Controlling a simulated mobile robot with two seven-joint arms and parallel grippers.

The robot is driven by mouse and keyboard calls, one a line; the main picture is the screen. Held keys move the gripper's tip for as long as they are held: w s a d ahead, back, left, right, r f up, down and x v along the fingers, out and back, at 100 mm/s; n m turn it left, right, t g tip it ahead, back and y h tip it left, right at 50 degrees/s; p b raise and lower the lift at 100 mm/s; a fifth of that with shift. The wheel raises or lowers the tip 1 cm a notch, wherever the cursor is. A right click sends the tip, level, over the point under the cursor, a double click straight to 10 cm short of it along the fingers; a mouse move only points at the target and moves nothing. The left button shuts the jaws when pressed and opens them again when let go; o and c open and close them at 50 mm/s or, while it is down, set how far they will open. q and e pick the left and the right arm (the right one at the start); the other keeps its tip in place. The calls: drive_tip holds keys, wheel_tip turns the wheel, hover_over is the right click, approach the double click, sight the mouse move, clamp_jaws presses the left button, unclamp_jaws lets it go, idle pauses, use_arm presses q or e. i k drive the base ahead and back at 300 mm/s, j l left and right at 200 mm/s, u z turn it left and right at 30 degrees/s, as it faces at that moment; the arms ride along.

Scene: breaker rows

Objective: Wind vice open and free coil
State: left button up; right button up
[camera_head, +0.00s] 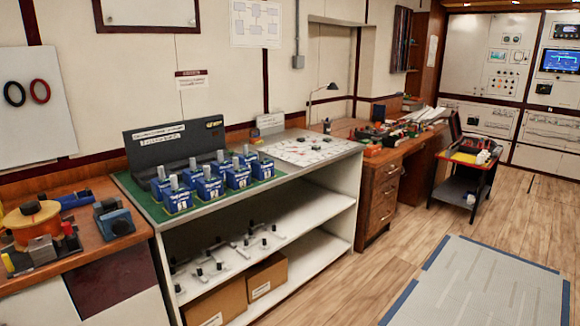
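An orange round spool-like thing (32,222), which may be the coil, is at the far left on a wooden bench. A grey metal block (43,250) with dark and red parts beside it stands right in front of it and may be part of the vice. I cannot tell whether its jaws are shut on the coil, and no vice handle is clear at this size. A blue and dark device (115,220) stands to its right near the bench corner. Neither of my grippers shows in this view.
A counter (205,222) with several blue breaker-like units (208,188) stands right of the wooden bench (95,245). A wooden desk (385,170) and a black cart (468,170) are farther right. The floor in front, with a grey blue-edged mat (490,285), is clear.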

sight(110, 205)
drive_tip(key=u, duration=1.3)
drive_tip(key=i+l+u, duration=0.1)
drive_tip(key=u, duration=0.35)
drive_tip(key=i+l+u, duration=0.1)
drive_tip(key=u, duration=0.3)
drive_tip(key=i+l+u, duration=0.15)
drive_tip(key=l, duration=0.15)
drive_tip(key=i+l+u, duration=0.2)
drive_tip(key=l, duration=0.15)
drive_tip(key=l+u, duration=0.15)
drive_tip(key=l, duration=0.2)
